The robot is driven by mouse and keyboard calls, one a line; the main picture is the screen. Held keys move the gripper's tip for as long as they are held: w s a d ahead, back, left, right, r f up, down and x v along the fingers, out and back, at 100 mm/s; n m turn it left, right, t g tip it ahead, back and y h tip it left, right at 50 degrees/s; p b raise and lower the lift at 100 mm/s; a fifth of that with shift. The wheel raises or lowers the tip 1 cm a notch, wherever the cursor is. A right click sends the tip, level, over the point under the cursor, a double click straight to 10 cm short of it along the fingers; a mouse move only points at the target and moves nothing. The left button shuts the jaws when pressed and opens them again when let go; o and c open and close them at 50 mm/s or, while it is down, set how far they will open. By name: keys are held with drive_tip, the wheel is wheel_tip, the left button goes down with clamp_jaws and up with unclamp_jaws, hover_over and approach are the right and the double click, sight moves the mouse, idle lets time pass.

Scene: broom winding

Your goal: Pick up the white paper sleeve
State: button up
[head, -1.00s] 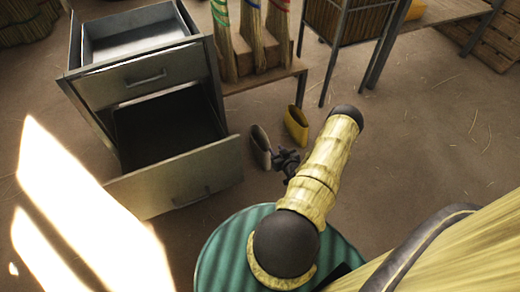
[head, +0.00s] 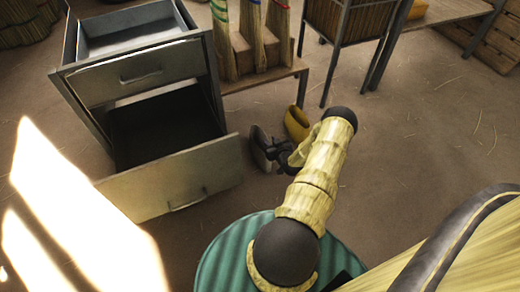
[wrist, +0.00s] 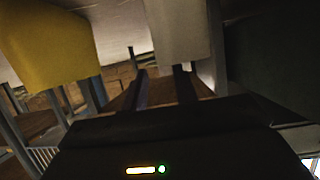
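The white paper sleeve (head: 258,147) stands on the floor beside the open lower drawer, looking greyish in the shade. My gripper (head: 270,150) is right at it and hides part of it in the head view. In the wrist view, the pale sleeve (wrist: 180,32) hangs into the top middle, just beyond the tip of the right finger. The two dark fingers of my gripper (wrist: 162,80) are apart with a gap between them, and nothing shows held. I cannot tell whether a finger touches the sleeve.
A yellow sleeve (head: 297,123) stands close to the right of the white one. A metal cabinet (head: 150,85) with open drawers is on the left; its lower drawer front (head: 172,180) juts out nearby. A wooden bench (head: 268,75) with brooms stands behind.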

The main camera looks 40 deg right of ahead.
drive_tip(key=b+x, duration=0.2)
drive_tip(key=x, duration=0.1)
drive_tip(key=shift+d+f, duration=0.2)
drive_tip(key=shift+f, duration=0.05)
drive_tip(key=shift+w+d, duration=0.1)
drive_tip(key=shift+w, duration=0.1)
drive_tip(key=shift+r, duration=0.1)
clamp_jaws()
